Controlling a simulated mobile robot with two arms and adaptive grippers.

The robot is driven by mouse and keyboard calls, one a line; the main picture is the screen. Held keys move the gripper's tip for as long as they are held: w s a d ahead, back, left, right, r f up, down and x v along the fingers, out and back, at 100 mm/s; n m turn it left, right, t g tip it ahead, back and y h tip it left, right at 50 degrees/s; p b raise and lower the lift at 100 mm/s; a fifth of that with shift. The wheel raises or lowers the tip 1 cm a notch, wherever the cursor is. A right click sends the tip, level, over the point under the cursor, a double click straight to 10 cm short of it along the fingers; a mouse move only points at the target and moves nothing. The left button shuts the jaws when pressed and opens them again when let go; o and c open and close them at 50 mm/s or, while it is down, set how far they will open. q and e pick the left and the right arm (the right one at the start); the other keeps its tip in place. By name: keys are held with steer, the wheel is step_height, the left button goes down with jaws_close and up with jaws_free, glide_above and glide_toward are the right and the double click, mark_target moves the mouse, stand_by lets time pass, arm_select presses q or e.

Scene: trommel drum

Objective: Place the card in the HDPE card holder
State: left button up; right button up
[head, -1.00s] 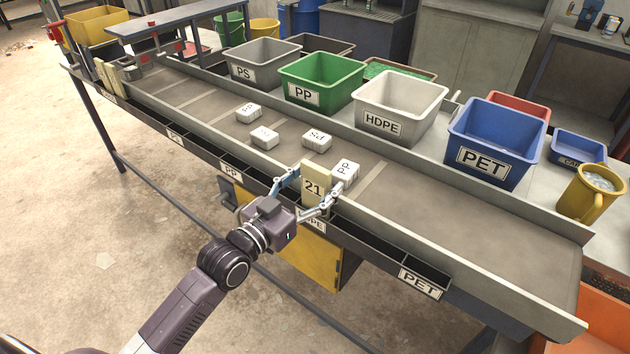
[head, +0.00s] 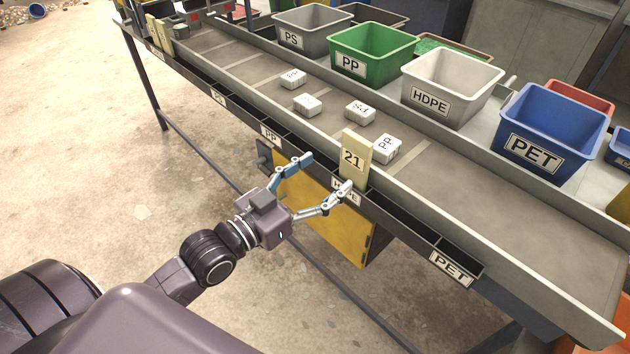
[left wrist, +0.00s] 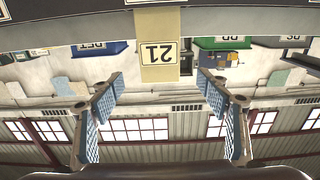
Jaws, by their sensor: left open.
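The card (head: 356,160) is a tan plate marked 21. It stands upright in the card holder (head: 346,189) on the table's front edge, whose HDPE label is partly hidden by my finger. My left gripper (head: 326,174) is open and empty, just in front of and apart from the card, with its fingers spread. In the left wrist view the card (left wrist: 158,55) is centred beyond the two open fingertips (left wrist: 160,82), upside down. My right gripper is not in view.
Several white labelled blocks (head: 360,112) lie on the belt (head: 450,190) behind the card. Labelled bins, among them a white HDPE bin (head: 448,88) and a blue PET bin (head: 548,135), line the far side. The PP holder (head: 270,135) and PET holder (head: 450,268) look empty.

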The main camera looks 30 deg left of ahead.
arm_select(q)
steer(key=shift+v, duration=1)
steer(key=s+a+f+n+g+y, duration=0.1)
steer(key=a+f+g+y, duration=0.2)
steer(key=f, duration=1.2)
steer(key=a+f+n+g+y, duration=0.2)
steer(key=a+f, duration=0.3)
steer(key=f, duration=1)
steer(key=s+a+f+g, duration=0.1)
steer(key=s+f, duration=0.2)
steer(key=f, duration=0.3)
steer(key=s+f+g, duration=0.2)
steer(key=s+f, duration=0.2)
steer(key=f, duration=0.2)
steer(key=s+d+f+g, duration=0.2)
steer(key=s+f, duration=0.5)
steer(key=s, duration=0.3)
steer(key=s+d+f+m+g, duration=0.1)
steer(key=s+d+f+g, duration=0.1)
steer(key=s+f, duration=0.6)
steer(key=s+d+f+g+y, duration=0.1)
steer(key=s+d+f+g, duration=0.2)
steer(key=s+f, duration=0.4)
steer(key=s+g, duration=0.1)
steer(key=s, duration=0.5)
steer(key=shift+s+f, duration=0.2)
steer(key=shift+f, duration=0.2)
steer(key=shift+a, duration=0.1)
